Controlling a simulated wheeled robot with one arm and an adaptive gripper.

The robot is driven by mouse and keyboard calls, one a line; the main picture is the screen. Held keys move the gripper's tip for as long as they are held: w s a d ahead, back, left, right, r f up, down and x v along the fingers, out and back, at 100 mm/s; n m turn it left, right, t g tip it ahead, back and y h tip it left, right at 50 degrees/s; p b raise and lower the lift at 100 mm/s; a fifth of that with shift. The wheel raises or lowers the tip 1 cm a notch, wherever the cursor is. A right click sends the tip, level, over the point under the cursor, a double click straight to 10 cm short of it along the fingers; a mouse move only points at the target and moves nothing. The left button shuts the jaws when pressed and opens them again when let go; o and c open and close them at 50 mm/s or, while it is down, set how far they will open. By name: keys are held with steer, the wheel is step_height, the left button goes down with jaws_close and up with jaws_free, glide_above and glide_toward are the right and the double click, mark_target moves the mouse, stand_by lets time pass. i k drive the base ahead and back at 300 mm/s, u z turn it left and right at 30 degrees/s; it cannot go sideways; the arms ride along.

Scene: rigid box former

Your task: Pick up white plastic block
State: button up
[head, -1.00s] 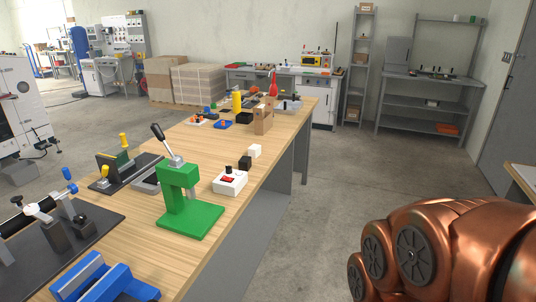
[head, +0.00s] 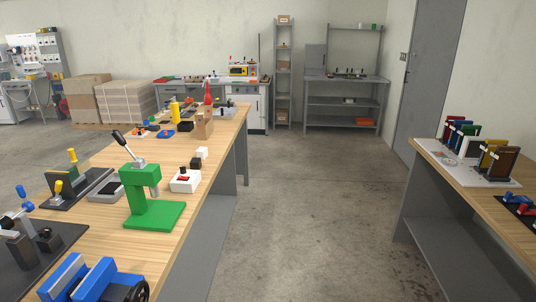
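A small white block (head: 202,152) sits on the long wooden workbench (head: 112,244), near its right edge. A small black block (head: 195,163) is close in front of it; I cannot tell whether the two touch. A white box with a red switch (head: 183,186) lies nearer to me on the same bench. My gripper is not in view.
A green lever press (head: 140,181) stands nearer on the bench, with a blue vise (head: 75,275) at its front. A cardboard box (head: 204,128) is beyond the white block. A second wooden table (head: 470,190) is at right. Clear floor (head: 310,210) lies between the tables.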

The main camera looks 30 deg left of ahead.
mark_target(202, 152)
steer(key=i, duration=0.9)
steer(key=u, duration=0.6)
steer(key=i, duration=1.65)
steer(key=u, duration=1.8)
steer(key=i, duration=0.9)
steer(key=u, duration=1)
